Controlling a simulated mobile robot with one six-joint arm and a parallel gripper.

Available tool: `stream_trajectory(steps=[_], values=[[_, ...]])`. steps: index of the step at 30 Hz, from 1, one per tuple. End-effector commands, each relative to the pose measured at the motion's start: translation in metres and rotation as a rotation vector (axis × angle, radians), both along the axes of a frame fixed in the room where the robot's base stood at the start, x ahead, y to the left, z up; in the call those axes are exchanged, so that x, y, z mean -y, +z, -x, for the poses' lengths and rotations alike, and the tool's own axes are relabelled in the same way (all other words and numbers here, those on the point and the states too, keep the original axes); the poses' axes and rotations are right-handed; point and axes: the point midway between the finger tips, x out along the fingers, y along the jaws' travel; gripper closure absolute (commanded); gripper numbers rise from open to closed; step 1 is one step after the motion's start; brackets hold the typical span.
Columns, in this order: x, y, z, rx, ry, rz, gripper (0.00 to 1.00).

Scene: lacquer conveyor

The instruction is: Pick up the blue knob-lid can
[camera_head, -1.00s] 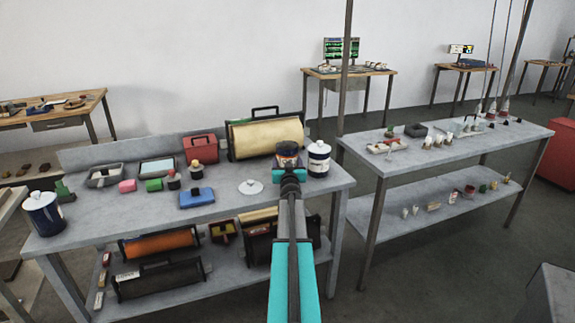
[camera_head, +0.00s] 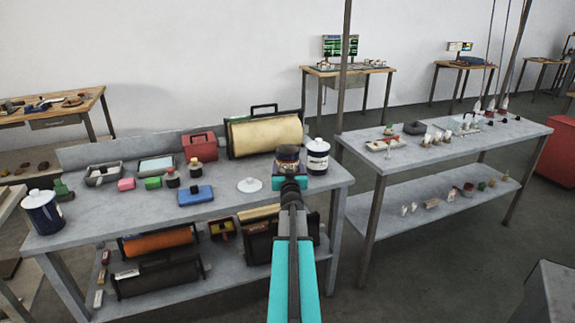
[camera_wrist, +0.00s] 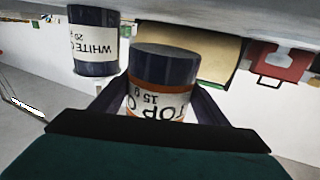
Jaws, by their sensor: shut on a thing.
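My gripper (camera_head: 288,172) is shut on a small dark can with an orange band and a white label (camera_wrist: 158,72), at the right end of the grey bench. The wrist view is upside down and shows the dark fingers on both sides of this can. Its label partly reads "TOP" and "15 g". Two dark blue cans with white knobbed lids stand on the bench: one at the left front corner (camera_head: 43,212), one just right of my gripper (camera_head: 317,157). The right one also shows in the wrist view (camera_wrist: 95,42), its label partly reading "WHITE". Neither is held.
A loose white knobbed lid (camera_head: 249,185) lies left of my gripper. A blue box (camera_head: 196,195), small bottles and trays fill the bench middle. A large cream roller case (camera_head: 264,135) stands behind my gripper. The front bench top (camera_head: 130,225) is clear.

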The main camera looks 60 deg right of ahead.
Motion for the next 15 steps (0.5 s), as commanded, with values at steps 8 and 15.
stream_trajectory(steps=[8, 15], values=[[-0.018, 0.004, 0.013, 0.0, 0.001, 0.002, 0.69], [-0.032, 0.005, 0.023, 0.001, 0.001, 0.002, 0.69]])
